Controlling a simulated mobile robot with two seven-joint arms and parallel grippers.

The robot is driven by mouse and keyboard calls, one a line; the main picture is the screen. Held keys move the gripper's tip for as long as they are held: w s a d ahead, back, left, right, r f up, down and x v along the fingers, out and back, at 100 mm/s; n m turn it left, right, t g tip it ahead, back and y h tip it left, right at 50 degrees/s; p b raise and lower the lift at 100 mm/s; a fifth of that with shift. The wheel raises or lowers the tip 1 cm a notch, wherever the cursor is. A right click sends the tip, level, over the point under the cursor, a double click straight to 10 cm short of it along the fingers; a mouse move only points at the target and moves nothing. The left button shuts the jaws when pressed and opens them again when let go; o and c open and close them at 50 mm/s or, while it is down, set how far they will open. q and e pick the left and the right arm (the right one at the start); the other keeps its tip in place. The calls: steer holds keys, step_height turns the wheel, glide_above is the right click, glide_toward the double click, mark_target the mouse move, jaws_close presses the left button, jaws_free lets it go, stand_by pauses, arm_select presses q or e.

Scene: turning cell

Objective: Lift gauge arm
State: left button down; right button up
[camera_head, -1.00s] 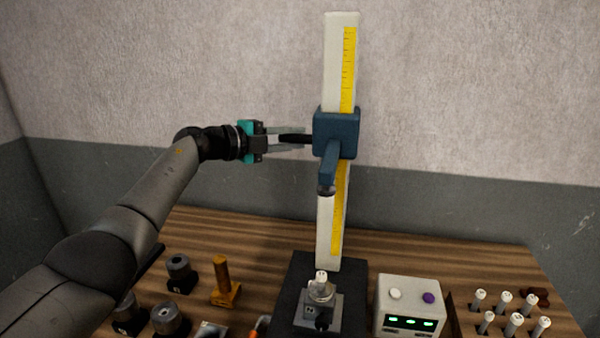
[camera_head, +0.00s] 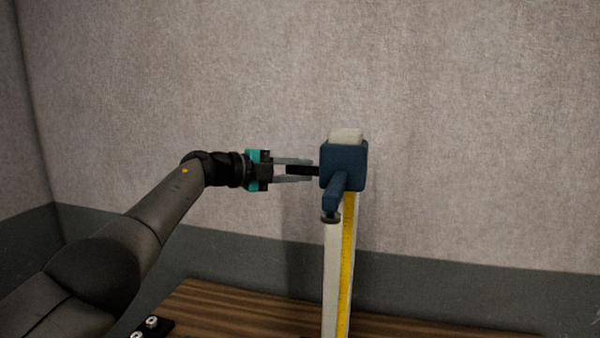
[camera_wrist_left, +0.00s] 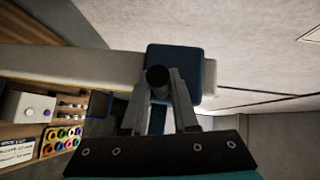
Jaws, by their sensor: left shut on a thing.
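The gauge arm is a dark blue block (camera_head: 343,165) with a short stub pointing forward and down, on a white column (camera_head: 331,270) with a yellow scale. The block sits near the column's top; only a short piece of column shows above it. A black handle (camera_head: 302,170) sticks out from the block's left side. My left gripper (camera_head: 308,170) is shut on this handle. In the left wrist view the fingers close around the round black handle (camera_wrist_left: 158,78) in front of the blue block (camera_wrist_left: 187,65). My right gripper is not in view.
The wooden bench (camera_head: 215,308) lies below, with a black holder (camera_head: 152,326) at its left front. The wall (camera_head: 480,130) is behind the column. In the left wrist view, a white box (camera_wrist_left: 25,106) and a tray of coloured rings (camera_wrist_left: 62,140) show at left.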

arm_select(q)
steer(key=shift+r, duration=0.5)
steer(key=c, duration=0.7)
jaws_free()
steer(key=shift+f, duration=0.2)
steer(key=shift+a, duration=0.1)
steer(key=shift+b+v, duration=0.8)
steer(key=shift+v, duration=0.4)
steer(key=shift+b+v, duration=2)
steer(key=shift+v, duration=4.4)
